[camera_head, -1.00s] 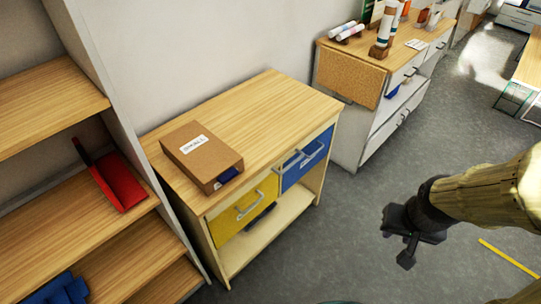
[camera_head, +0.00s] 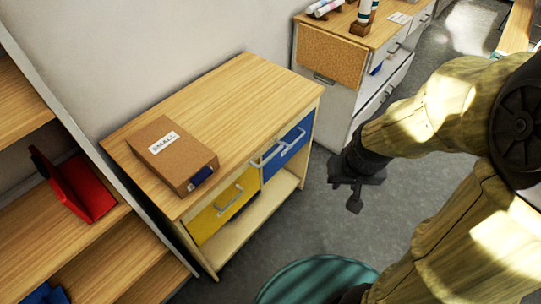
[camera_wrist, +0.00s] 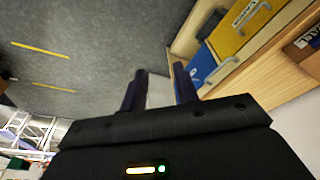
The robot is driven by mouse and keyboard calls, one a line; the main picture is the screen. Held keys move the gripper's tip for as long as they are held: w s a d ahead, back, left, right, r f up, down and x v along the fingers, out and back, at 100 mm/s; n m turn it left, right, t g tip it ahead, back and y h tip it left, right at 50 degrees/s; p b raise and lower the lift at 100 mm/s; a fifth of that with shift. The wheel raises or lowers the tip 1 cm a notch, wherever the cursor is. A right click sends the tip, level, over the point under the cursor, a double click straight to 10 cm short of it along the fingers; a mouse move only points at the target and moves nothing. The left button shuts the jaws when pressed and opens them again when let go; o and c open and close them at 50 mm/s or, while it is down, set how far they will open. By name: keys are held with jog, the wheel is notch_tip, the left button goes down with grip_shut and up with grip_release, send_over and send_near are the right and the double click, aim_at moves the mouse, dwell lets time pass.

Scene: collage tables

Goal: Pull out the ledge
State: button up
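My gripper (camera_head: 350,192) hangs over the grey floor, right of a wooden cabinet and in front of a second one. The nearer cabinet has a yellow drawer (camera_head: 212,222) and a blue drawer (camera_head: 296,140), both with metal handles.
A brown box (camera_head: 170,150) labelled "SMALL" lies on the nearer cabinet top (camera_head: 225,95). A red object (camera_head: 85,188) stands on the shelf at left. Bottles (camera_head: 365,15) stand on the second cabinet. A round teal object (camera_head: 312,278) shows at the bottom. Floor between is clear.

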aim_at(271, 156)
jog(key=w+d+f+m+t+y+b, duration=0.1)
jog(key=w+d+f+t+b, duration=0.15)
jog(key=w+f, duration=0.9)
jog(key=w+a+f+m+t+y+b, duration=0.4)
jog(key=a+f+m+y+b, duration=0.1)
jog(key=f+y, duration=0.5)
jog(key=a+m+y, duration=0.1)
jog(key=a, duration=0.1)
jog(key=shift+w+a+f, duration=0.25)
jog(key=shift+a+f, duration=0.05)
jog(key=shift+a, duration=0.05)
jog(key=shift+w, duration=0.1)
jog(key=x, duration=1.1)
jog(key=p+x, duration=0.1)
jog(key=x, duration=0.5)
jog(key=shift+w+a+r, duration=0.2)
jog(key=shift+a+r, duration=0.05)
jog(key=shift+r, duration=0.1)
